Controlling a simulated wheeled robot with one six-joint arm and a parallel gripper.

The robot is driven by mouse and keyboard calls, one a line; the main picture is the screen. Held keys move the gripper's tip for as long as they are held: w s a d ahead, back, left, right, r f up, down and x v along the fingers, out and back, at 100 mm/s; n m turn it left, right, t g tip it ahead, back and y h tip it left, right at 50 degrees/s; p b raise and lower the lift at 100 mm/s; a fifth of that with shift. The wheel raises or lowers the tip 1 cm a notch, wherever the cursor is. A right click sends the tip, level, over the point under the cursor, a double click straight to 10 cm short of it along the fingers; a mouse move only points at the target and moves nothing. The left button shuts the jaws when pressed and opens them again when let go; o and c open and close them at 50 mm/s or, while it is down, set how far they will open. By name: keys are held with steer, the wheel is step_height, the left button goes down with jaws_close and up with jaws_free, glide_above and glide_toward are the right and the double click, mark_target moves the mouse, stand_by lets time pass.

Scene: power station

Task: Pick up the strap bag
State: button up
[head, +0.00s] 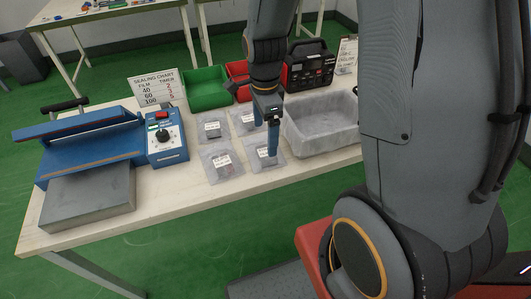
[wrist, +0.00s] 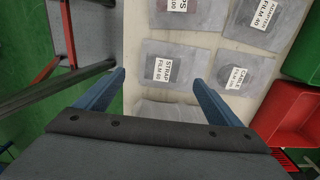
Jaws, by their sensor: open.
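The strap bag (wrist: 163,68) is a flat, see-through grey bag with a white label reading STRAP FILM 60. It lies on the pale tabletop, and in the head view it is the front right bag (head: 261,153), partly covered by a blue finger. My gripper (head: 266,137) points down over this bag. In the wrist view my gripper (wrist: 159,78) is open, with its two blue fingertips on either side of the bag and nothing held. I cannot tell how high the fingertips are above the table.
Similar bags lie close by: the cable bag (wrist: 238,73), the adapter bag (wrist: 255,22) and another (head: 221,161). A grey tub (head: 322,130) stands right of the bags. Green (head: 207,91) and red (head: 238,76) bins stand behind. A blue sealer (head: 95,145) stands left.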

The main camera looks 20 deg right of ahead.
mark_target(266, 152)
steer(key=shift+w+d+f+p, duration=0.15)
steer(key=shift+f+p, duration=0.4)
steer(key=shift+f, duration=1.4)
steer(key=shift+w+d+f+p, duration=0.15)
steer(key=shift+f+p, duration=0.35)
steer(key=shift+f, duration=1.4)
steer(key=c, duration=1.1)
steer(key=shift+r, duration=0.1)
steer(key=shift+c, duration=0.2)
